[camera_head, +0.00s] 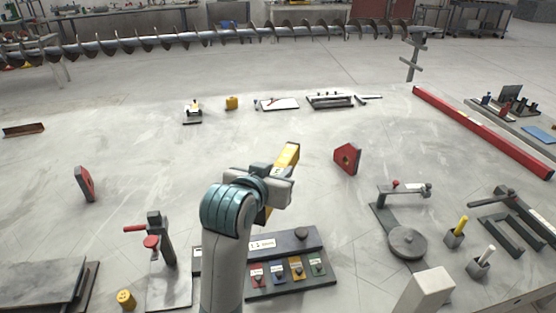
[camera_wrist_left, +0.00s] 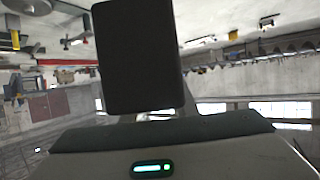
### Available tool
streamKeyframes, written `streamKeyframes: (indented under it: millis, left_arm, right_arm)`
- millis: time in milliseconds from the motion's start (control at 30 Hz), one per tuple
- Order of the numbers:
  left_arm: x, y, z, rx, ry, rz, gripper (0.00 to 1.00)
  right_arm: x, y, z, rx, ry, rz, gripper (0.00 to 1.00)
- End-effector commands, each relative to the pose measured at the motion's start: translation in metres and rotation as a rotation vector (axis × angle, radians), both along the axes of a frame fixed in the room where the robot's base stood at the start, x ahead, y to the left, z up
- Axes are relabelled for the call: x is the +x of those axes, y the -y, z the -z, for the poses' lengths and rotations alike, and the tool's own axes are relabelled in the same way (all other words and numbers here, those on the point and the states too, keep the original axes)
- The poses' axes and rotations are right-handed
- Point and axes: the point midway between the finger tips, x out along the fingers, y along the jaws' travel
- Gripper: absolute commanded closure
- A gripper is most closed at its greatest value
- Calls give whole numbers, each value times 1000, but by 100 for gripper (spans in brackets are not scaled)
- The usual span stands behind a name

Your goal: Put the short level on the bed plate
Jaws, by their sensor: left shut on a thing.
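The short level is a yellow bar (camera_head: 286,157) in the head view, near the middle of the table. My left gripper (camera_head: 277,184) is shut on it and the bar sticks out on both sides of the jaws, tilted in the picture. The bar looks to be held above the table, though its height is hard to judge. A flat grey plate (camera_head: 38,282) at the lower left may be the bed plate; I cannot tell for sure. In the wrist view a dark block (camera_wrist_left: 138,55) fills the upper middle; I cannot tell what it is. My right gripper does not show.
A dark panel (camera_head: 288,284) with coloured tags lies beside my left arm. A clamp with red handles (camera_head: 152,242) stands left of it. Red blocks (camera_head: 347,158) stand on both sides. A long red beam (camera_head: 480,128) lies at right. The table's left middle is mostly clear.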

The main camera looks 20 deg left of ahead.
Motion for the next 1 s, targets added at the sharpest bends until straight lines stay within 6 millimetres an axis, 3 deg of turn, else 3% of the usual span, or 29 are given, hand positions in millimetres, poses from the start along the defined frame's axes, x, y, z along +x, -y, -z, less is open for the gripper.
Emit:
streamKeyframes:
  millis: [133,367,633,800,1000]
  left_arm:
    - [-7,0,18,0,-3,0,100]
    - [-22,0,53,0,-5,0,100]
    - [-56,0,107,1,-5,0,100]
    - [-69,0,121,1,-1,0,100]
    - [-72,0,125,1,2,1,100]
  right_arm:
    - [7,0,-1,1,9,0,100]
    - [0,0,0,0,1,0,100]
    - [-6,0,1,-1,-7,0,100]
    - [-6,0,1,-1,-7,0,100]
    - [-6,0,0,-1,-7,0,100]
